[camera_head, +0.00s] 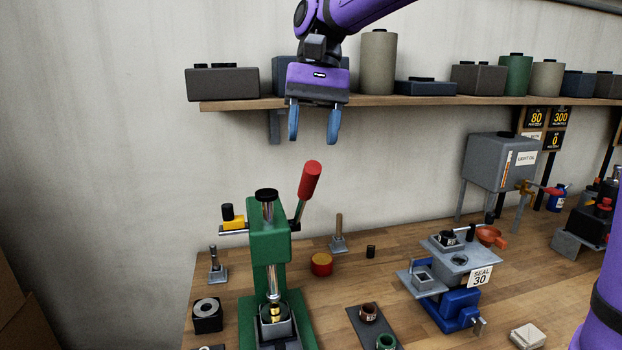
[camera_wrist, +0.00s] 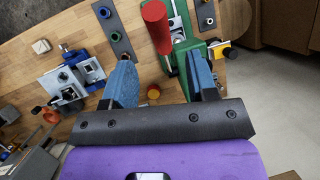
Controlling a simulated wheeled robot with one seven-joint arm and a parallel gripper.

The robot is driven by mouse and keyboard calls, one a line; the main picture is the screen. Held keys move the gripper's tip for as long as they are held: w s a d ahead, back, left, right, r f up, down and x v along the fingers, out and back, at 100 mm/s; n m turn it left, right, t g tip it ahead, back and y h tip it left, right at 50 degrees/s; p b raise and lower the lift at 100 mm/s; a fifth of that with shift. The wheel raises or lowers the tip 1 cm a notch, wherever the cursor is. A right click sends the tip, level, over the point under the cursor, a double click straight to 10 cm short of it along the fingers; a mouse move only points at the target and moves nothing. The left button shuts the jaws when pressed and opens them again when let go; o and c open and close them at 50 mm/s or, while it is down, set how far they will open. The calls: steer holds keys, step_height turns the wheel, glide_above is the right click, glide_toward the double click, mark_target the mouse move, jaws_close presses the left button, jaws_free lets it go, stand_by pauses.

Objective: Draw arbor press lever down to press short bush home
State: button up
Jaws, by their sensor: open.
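The green arbor press (camera_head: 268,260) stands at the front left of the bench. Its lever with a red handle (camera_head: 310,181) points up and to the right. A brass-coloured bush (camera_head: 275,313) sits under the ram in the press. My gripper (camera_head: 314,138) is open and empty, pointing down above the press, with a clear gap over the red handle. In the wrist view the red handle (camera_wrist: 156,28) shows between the directions of my two blue fingers (camera_wrist: 162,72), and the green press (camera_wrist: 196,50) lies beyond the right finger. Whether the bush is seated cannot be told.
A shelf (camera_head: 400,102) with several boxes and canisters runs along the wall behind my gripper. A blue vise-like fixture (camera_head: 455,300) marked SEAL 30 stands right of the press. A red-and-yellow round tin (camera_head: 322,264) and a dark strip with bushes (camera_head: 370,326) lie between them.

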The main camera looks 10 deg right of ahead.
mark_target(309, 193)
steer(key=x, duration=0.8)
steer(key=shift+f, duration=0.15)
steer(key=shift+c, duration=0.3)
jaws_close()
